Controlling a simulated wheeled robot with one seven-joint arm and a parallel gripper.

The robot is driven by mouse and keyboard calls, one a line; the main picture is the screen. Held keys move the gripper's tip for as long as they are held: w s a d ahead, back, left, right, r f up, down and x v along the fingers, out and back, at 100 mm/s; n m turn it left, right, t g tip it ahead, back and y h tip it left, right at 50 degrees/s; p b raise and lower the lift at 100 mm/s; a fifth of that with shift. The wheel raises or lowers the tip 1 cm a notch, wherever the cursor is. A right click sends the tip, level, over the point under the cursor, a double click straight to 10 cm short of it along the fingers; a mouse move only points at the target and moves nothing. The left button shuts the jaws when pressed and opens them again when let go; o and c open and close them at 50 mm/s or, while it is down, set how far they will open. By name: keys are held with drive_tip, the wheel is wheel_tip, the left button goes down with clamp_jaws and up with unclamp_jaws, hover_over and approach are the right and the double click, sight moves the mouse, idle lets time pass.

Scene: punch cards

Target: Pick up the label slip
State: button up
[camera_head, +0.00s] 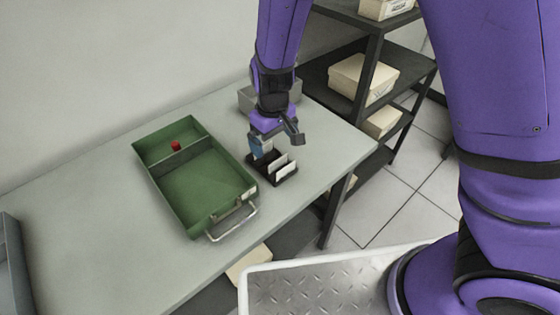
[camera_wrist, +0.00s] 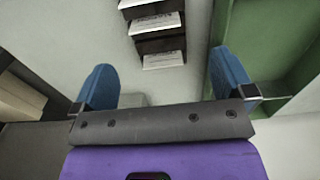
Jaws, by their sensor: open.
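White slips (camera_head: 286,171) stand upright in a small dark rack (camera_head: 262,172) on the table, just right of the green tray. The wrist view shows the slips (camera_wrist: 163,61) with lines of print too small to read, in the slots of the dark rack (camera_wrist: 160,45). I cannot tell which is the label slip. My gripper (camera_head: 262,149) is above the rack's far end and partly hides it. In the wrist view my gripper (camera_wrist: 165,75) has its two blue fingers wide apart, with nothing between them; the rack lies ahead of them.
A green tray (camera_head: 205,190) with a divider, a metal handle and a small red object (camera_head: 176,146) lies left of the rack. A grey box (camera_head: 247,98) stands behind my gripper. Dark shelves with cream boxes (camera_head: 362,80) stand beyond the table.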

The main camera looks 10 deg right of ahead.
sight(278, 160)
wheel_tip(278, 160, down, 3)
drive_tip(key=shift+d, duration=0.1)
drive_tip(key=f, duration=0.4)
drive_tip(key=shift+s+d+f, duration=0.15)
drive_tip(key=shift+d+f, duration=0.05)
drive_tip(key=shift+d, duration=0.2)
drive_tip(key=shift+f, duration=0.45)
drive_tip(key=c, duration=1)
